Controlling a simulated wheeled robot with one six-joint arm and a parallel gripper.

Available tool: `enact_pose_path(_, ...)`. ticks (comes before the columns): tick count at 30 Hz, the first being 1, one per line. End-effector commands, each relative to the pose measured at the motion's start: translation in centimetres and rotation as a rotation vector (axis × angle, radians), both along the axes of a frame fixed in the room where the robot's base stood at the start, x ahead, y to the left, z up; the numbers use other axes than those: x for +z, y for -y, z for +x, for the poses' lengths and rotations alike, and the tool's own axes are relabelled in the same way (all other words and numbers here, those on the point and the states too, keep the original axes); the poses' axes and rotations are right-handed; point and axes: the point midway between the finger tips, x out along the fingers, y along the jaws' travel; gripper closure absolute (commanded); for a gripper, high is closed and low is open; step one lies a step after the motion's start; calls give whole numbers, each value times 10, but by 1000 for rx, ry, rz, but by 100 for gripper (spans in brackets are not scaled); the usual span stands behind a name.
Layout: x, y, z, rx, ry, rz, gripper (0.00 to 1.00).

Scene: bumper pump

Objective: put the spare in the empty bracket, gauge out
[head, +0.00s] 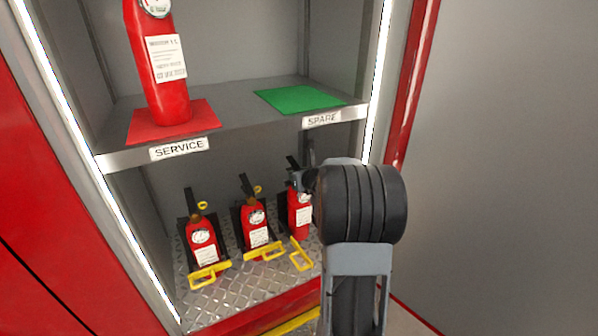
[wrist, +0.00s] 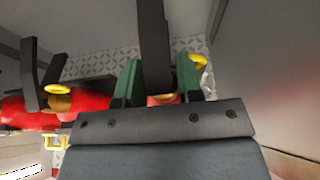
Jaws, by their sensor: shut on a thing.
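The spare, a small red extinguisher (head: 298,212) with a white label, stands at the right end of the lower row in the head view, partly behind my arm. My gripper (head: 303,179) is at its top. In the wrist view the green-padded jaws of my gripper (wrist: 157,82) are shut on its black handle (wrist: 153,45). A yellow bracket strap (head: 301,256) stands out at an angle in front of it. It looks nearly upright at the right-hand place. I cannot tell whether it touches the floor or the bracket back, and its gauge is not clear.
Two extinguishers stand to the left, one at the far left (head: 202,240) and one in the middle (head: 255,225), gauges outward behind yellow straps. Above, a large extinguisher (head: 160,75) stands on the red SERVICE mat (head: 205,118). The green SPARE mat (head: 300,98) is bare.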

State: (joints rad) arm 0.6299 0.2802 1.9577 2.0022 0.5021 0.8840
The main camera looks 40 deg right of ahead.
Motion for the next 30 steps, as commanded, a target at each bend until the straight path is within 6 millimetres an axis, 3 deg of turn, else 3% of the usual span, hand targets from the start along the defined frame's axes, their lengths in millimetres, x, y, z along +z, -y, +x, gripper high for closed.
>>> enact_pose_path(6, -13, 3, 3, 1, 12, -4, 100)
enact_pose_path(22, -18, 4, 3, 2, 11, -5, 100)
enact_pose_path(23, -23, 3, 2, 0, 1, -1, 65)
enact_pose_path(30, -22, 3, 2, 0, 1, -1, 42)
